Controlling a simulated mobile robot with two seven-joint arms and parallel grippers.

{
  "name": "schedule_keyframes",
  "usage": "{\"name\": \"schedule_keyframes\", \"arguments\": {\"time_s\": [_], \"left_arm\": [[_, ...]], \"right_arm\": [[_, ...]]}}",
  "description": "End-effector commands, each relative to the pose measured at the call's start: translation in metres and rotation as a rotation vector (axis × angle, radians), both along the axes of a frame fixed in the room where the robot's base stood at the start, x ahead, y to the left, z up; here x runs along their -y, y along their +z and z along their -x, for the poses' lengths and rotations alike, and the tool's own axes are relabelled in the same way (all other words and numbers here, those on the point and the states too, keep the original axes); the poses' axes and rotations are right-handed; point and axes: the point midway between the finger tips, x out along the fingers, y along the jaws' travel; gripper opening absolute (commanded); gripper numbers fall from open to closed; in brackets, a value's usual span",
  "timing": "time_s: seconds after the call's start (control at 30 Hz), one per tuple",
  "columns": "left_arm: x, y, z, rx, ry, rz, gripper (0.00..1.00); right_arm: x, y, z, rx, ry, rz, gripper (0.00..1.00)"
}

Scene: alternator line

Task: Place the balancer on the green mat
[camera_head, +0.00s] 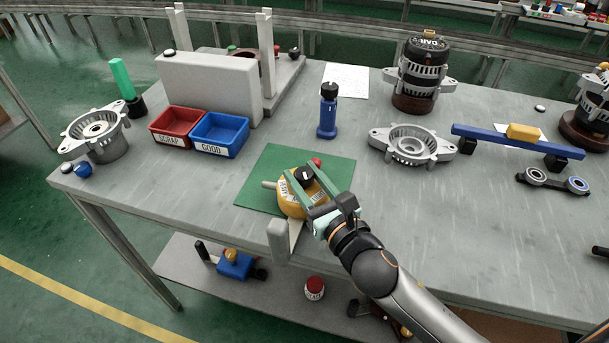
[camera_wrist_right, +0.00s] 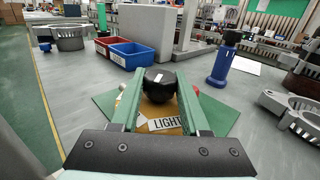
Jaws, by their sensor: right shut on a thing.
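The balancer (camera_head: 291,207) is a yellow rounded body with a black knob and a white label; the letters LIGHT show on it in the right wrist view (camera_wrist_right: 160,125). My right gripper (camera_head: 304,178) is shut on its black knob, with one green finger on each side in the right wrist view (camera_wrist_right: 160,86). The balancer is over the front part of the green mat (camera_head: 262,165). I cannot tell whether its underside touches the mat. The gripper hides part of the balancer and of the mat. My left gripper is not in view.
A red bin (camera_head: 172,128) and a blue bin (camera_head: 220,134) stand left of the mat. A blue bottle-like tool (camera_head: 328,112) stands behind it. A metal housing (camera_head: 411,146) lies to the right.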

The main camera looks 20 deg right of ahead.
Motion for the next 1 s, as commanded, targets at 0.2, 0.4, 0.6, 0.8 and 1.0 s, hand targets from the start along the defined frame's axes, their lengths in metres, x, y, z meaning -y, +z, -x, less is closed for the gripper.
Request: {"name": "schedule_keyframes", "arguments": {"time_s": [0.2,0.4,0.6,0.8,1.0], "left_arm": [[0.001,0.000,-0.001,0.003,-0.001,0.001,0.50],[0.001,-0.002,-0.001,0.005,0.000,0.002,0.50],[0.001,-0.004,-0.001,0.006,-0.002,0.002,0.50],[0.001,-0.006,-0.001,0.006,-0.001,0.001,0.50],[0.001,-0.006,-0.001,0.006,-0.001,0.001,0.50]], "right_arm": [[0.000,0.003,0.000,0.008,0.002,-0.002,0.00],[0.000,-0.001,0.000,0.008,0.001,-0.001,0.00],[0.000,-0.005,0.000,0.008,0.002,-0.001,0.00],[0.000,-0.008,0.000,0.008,0.002,-0.001,0.00],[0.000,-0.009,0.000,0.006,0.001,-0.001,0.63]]}}
